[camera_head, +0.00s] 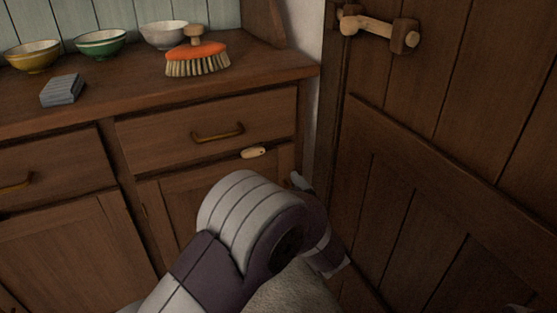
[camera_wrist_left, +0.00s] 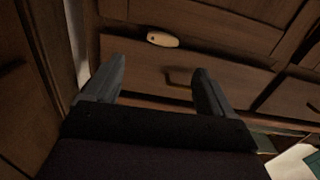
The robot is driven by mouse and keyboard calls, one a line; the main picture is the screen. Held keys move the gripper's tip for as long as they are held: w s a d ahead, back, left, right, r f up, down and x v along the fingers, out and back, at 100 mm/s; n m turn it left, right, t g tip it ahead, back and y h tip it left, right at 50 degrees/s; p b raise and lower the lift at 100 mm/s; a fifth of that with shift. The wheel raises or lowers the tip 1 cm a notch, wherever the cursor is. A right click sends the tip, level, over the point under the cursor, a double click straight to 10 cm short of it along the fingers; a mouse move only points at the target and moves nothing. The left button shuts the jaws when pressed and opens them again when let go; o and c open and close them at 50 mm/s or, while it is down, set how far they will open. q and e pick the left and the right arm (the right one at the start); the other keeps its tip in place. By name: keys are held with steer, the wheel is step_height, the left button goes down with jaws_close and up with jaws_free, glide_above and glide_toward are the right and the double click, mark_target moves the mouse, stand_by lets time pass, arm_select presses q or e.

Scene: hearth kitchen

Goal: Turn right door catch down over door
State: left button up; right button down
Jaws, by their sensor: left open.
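The right door catch (camera_head: 253,152) is a small pale wooden turn-piece on the rail between the right drawer and the right cupboard door (camera_head: 180,205). It lies about level, not pointing down. In the left wrist view the catch (camera_wrist_left: 162,39) shows beyond and between the fingertips, apart from them. My left gripper (camera_head: 316,222) is partly hidden behind its own wrist in the head view, to the lower right of the catch. In the left wrist view the left gripper (camera_wrist_left: 159,66) is open and empty. My right gripper is not in view.
The right drawer (camera_head: 270,115) has a brass handle (camera_head: 218,133) above the catch. A plank door (camera_head: 400,190) with a wooden latch (camera_head: 375,27) stands close on the right. An orange brush (camera_head: 197,55), bowls (camera_head: 101,43) and a grey block (camera_head: 62,89) stand on the counter.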

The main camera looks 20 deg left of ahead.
mark_target(254, 152)
arm_select(q)
steer(key=shift+y, duration=0.3)
steer(key=b+x, duration=0.5)
steer(key=x, duration=0.7)
steer(key=shift+a+r+b, duration=0.15)
steer(key=shift+a+b, duration=0.1)
steer(key=shift+b, duration=0.15)
steer(key=shift+w+a+r, duration=0.15)
steer(key=shift+a, duration=0.1)
steer(key=shift+c, duration=0.3)
steer(key=c, duration=1)
